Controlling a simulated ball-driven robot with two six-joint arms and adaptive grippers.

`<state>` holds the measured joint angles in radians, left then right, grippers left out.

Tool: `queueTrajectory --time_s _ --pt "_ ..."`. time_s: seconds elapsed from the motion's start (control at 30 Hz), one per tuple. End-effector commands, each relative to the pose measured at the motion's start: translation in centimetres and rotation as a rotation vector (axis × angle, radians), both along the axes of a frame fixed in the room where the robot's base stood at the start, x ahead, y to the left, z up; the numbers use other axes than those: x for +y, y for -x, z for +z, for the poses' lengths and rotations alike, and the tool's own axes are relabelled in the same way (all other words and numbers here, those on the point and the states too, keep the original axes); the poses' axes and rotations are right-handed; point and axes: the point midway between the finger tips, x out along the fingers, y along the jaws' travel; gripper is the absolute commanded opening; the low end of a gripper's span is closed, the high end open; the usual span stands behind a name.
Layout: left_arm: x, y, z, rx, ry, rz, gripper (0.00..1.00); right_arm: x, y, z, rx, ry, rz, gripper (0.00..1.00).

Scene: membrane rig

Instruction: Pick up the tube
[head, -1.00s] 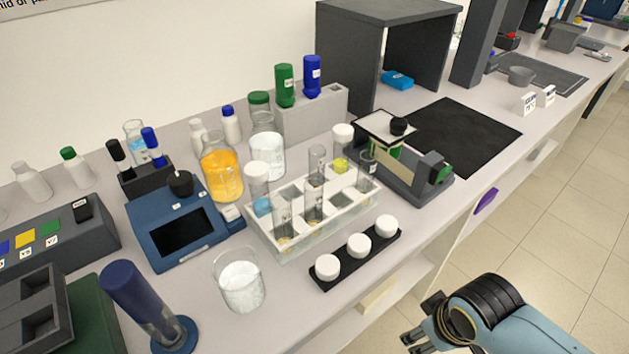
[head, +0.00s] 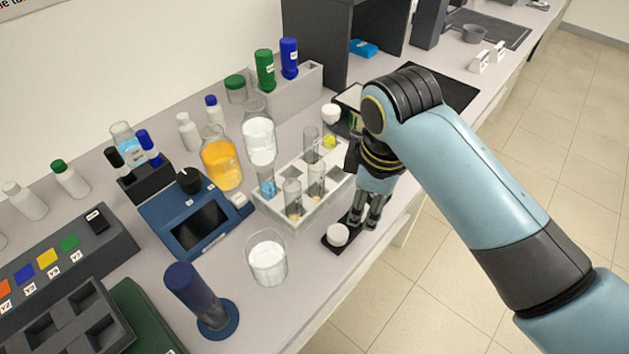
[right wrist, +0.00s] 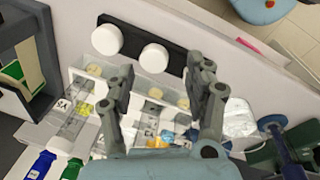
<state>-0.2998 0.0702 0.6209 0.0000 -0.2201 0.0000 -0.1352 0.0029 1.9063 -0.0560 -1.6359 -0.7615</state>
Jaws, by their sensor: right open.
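Several glass tubes stand upright in a pale rack (head: 283,207) at the middle of the bench. These include a clear tube (head: 293,197), a second clear tube (head: 316,181), one with blue liquid (head: 267,187) and one with yellow liquid (head: 329,143). The rack also shows in the right wrist view, partly behind the fingers. My right gripper (head: 365,222) points down at the rack's front side, above the black cap strip. In the right wrist view its two fingers (right wrist: 160,68) are apart, with nothing held between them. Which tube is meant cannot be told. My left gripper is out of view.
White caps (right wrist: 107,40) sit on the black strip (right wrist: 130,30) before the rack; my gripper hides part of it. A beaker (head: 267,258), a blue cylinder on a stand (head: 197,293), an orange flask (head: 221,165) and a blue instrument (head: 183,222) crowd the left.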

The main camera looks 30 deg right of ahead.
Motion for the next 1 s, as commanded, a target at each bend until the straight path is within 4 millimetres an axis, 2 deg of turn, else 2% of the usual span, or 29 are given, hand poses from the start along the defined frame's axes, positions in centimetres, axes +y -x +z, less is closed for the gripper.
queueTrajectory --time_s 0.03,0.2,0.3,0.4,0.5,0.7,1.0 --pt "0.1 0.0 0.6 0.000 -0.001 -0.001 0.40 0.5 -1.5 1.6 0.011 0.002 0.072 0.54" --pt "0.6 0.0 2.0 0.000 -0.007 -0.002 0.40 2.7 -5.8 7.1 0.085 0.007 0.424 0.54" --pt "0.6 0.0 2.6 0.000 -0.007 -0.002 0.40 3.9 -7.5 10.0 0.123 0.000 0.610 0.54" --pt "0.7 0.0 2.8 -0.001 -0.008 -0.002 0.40 4.5 -8.3 11.6 0.145 -0.004 0.719 0.54" --pt "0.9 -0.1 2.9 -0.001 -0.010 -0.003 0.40 4.7 -8.4 11.3 0.154 -0.006 0.759 0.54" --pt "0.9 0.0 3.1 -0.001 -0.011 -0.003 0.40 4.6 -8.4 7.9 0.157 -0.006 0.761 0.54" --pt "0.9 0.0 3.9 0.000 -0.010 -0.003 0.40 4.6 -8.3 4.9 0.155 -0.006 0.760 0.54"
